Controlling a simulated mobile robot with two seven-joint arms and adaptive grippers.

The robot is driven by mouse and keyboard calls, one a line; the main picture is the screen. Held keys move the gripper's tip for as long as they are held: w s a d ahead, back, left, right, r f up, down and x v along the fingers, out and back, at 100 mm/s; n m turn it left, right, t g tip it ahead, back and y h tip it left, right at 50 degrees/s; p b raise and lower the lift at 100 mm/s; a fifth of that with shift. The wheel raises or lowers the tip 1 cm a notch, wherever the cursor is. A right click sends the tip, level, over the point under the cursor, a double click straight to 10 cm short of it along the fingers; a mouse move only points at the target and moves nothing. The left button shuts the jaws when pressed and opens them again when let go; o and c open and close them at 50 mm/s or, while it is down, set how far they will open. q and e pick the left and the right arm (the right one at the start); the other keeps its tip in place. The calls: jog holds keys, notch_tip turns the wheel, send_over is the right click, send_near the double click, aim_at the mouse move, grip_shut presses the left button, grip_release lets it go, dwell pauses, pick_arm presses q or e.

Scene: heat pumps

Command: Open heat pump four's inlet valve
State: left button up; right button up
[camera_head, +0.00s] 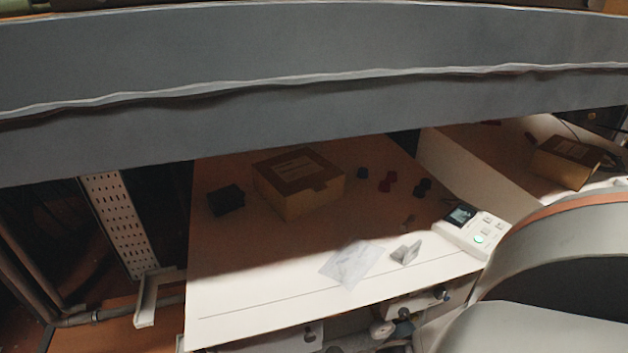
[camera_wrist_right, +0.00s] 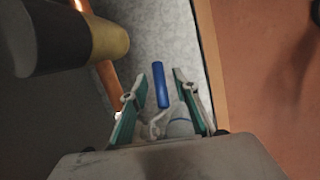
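In the right wrist view, a blue valve handle (camera_wrist_right: 161,86) lies lengthwise between the fingertips of my right gripper (camera_wrist_right: 160,75). The teal fingers are open, one on each side of the handle, with visible gaps. A whitish metal valve body (camera_wrist_right: 158,124) shows below the handle, between the fingers. No number shows, so I cannot tell which heat pump it belongs to. Neither gripper shows in the head view.
In the head view, a white worktop (camera_head: 235,290) holds a cardboard box (camera_head: 300,185), a black block (camera_head: 226,200) and a controller (camera_head: 472,232). Piping (camera_head: 385,330) runs beneath its front edge. In the wrist view, a dark cylinder with a yellowish end (camera_wrist_right: 108,45) is at upper left.

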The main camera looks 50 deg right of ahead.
jog(key=shift+a, duration=0.1)
jog(key=shift+a+r, duration=0.15)
jog(key=shift+r, duration=0.2)
jog(key=v, duration=0.7)
